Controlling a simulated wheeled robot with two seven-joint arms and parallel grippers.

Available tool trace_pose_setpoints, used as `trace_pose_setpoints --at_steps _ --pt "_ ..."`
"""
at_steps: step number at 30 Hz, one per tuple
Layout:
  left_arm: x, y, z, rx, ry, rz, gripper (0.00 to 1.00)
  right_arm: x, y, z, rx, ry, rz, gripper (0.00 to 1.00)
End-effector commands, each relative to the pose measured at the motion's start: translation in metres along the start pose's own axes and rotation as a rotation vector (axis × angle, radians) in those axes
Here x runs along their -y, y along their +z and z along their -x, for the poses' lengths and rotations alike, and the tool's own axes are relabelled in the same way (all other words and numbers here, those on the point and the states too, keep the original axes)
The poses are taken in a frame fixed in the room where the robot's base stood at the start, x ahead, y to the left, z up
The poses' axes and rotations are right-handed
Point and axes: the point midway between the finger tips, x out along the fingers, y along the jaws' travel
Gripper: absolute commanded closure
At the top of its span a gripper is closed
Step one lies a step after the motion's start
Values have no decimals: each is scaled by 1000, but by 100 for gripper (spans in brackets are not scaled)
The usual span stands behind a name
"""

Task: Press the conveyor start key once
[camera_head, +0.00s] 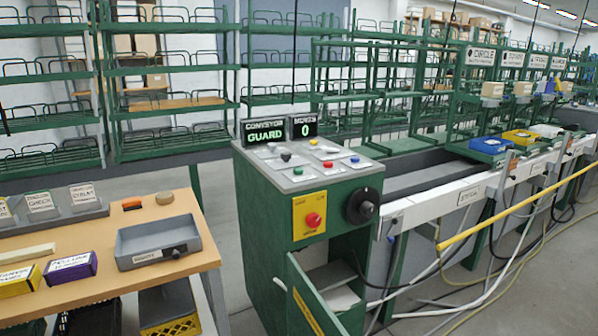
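A green control console (262,215) stands in the middle with a grey sloped top. The top carries several small keys: a green key (298,171), a red key (328,164), a blue key (355,159) and a yellow key (313,142). A black knob (286,157) stands among them. The key labels are too small to read, so I cannot tell which is the conveyor start key. A display (265,132) behind reads CONVEYOR GUARD; another display (304,126) reads MOVES 0. Neither of my grippers is in view.
A red mushroom button (313,220) on a yellow plate and a black dial (362,207) are on the console front. A lower door (306,299) hangs open. A wooden bench (182,211) with a grey tray (158,246) stands left. The conveyor (440,188) runs right, with a yellow bar (500,210) alongside.

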Motion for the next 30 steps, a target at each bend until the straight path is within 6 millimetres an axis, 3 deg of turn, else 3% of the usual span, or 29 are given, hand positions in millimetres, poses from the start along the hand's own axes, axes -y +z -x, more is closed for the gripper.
trace_pose_setpoints --at_steps 8,15,16,30 --pt "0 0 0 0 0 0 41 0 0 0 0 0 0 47" --pt "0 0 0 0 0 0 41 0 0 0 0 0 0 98" --pt "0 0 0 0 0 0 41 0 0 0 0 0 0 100" --pt "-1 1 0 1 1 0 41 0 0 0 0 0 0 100"
